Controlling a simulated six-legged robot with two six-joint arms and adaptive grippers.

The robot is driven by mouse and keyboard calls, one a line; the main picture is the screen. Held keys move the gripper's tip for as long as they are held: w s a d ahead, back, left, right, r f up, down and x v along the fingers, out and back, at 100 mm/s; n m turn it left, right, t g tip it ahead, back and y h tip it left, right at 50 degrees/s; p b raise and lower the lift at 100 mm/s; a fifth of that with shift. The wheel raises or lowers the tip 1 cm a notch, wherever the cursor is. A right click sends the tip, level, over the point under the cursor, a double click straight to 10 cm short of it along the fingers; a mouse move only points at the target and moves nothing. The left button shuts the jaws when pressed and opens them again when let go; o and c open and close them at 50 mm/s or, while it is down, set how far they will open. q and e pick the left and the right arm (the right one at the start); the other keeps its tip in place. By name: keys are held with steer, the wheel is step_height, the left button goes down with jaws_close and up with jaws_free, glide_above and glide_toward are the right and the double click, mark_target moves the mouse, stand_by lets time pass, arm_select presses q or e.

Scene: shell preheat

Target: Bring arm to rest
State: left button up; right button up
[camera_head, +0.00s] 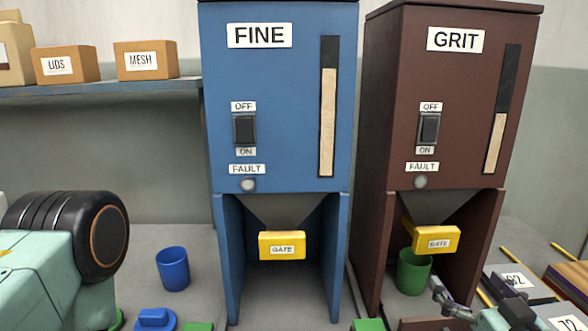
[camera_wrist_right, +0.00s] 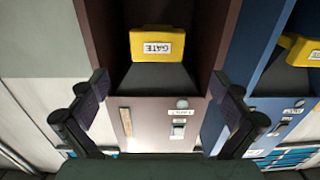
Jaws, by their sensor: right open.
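My right gripper (camera_head: 440,303) is low at the right of the head view, in front of the brown GRIT dispenser (camera_head: 440,90). In the right wrist view its two dark fingers (camera_wrist_right: 160,95) are spread wide with nothing between them. That view is upside down and shows the yellow GRIT gate (camera_wrist_right: 157,45) beyond the fingers, apart from them. A green cup (camera_head: 413,275) stands under that gate, beyond the gripper. My left arm (camera_head: 60,262) fills the lower left; its gripper is not in view.
The blue FINE dispenser (camera_head: 266,100) with a yellow gate (camera_head: 282,245) stands left of GRIT. A blue cup (camera_head: 172,270) stands on the bench. Blue (camera_head: 155,320) and green pieces show at the bottom edge. Boxes (camera_head: 145,62) sit on a shelf. Numbered grey items (camera_head: 515,281) lie at right.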

steer(key=s+a+f+g, duration=0.3)
steer(key=s+f+g, duration=0.1)
steer(key=f, duration=0.5)
steer(key=s+a+f+g+p, duration=0.1)
steer(key=s+a+f+g, duration=0.2)
steer(key=f, duration=0.7)
steer(key=shift+s+a+g+y, duration=0.15)
steer(key=shift+s+g+y, duration=0.25)
steer(key=shift+s+g, duration=1.35)
steer(key=shift+s+t, duration=0.4)
steer(key=shift+t, duration=0.05)
